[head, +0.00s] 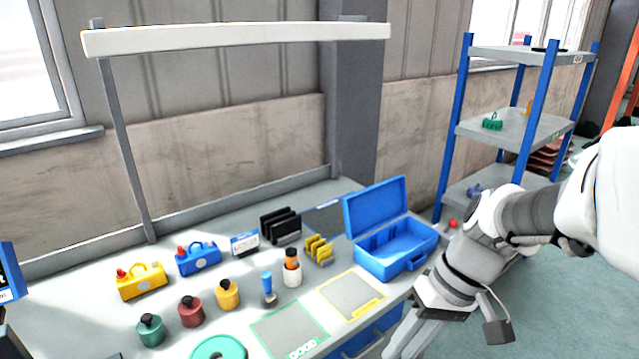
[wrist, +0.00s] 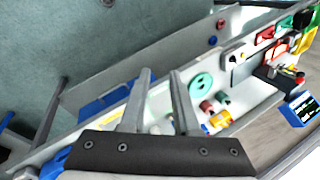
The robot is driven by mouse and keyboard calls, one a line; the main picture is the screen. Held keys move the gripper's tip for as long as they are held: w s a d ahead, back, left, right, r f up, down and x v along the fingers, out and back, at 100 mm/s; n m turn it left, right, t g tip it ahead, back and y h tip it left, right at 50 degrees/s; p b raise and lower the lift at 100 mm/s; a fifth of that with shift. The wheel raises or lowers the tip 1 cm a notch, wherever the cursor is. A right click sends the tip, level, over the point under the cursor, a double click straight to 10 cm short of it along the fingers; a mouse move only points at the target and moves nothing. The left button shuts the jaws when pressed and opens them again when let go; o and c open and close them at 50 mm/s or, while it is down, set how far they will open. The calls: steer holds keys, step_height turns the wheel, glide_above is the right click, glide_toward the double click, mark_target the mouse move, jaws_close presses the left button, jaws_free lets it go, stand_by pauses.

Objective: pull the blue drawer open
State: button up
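The blue drawer (head: 362,342) shows in part under the front edge of the workbench in the head view, cut off by the lower picture edge. In the wrist view a blue front (wrist: 100,104), seemingly the same drawer, lies left of the fingers, below the bench edge. I cannot tell whether it is ajar. My gripper (wrist: 160,76) has its two fingers apart with nothing between them. In the head view my gripper (head: 405,345) hangs at the bench's front edge, right of the drawer, with its fingertips near or beyond the lower picture edge. I see no contact.
An open blue toolbox (head: 395,250) stands on the bench's right end, near my arm. Yellow-framed (head: 350,295) and green-framed (head: 288,330) mats lie at the front. Several coloured parts stand behind them. A blue-posted shelf (head: 515,125) stands at the back right. Floor in front is clear.

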steer(key=w+d+f+y+b, duration=0.1)
steer(key=w+f+y+b, duration=0.25)
steer(key=f+y, duration=0.45)
steer(key=m+t+h+b, duration=0.1)
steer(key=m+t+b, duration=1.05)
steer(key=t, duration=0.55)
glide_toward(369, 349)
steer(key=shift+m, duration=0.55)
steer(key=x, duration=1)
steer(key=shift+w+a+f, duration=0.1)
steer(key=shift+f, duration=0.2)
jaws_close()
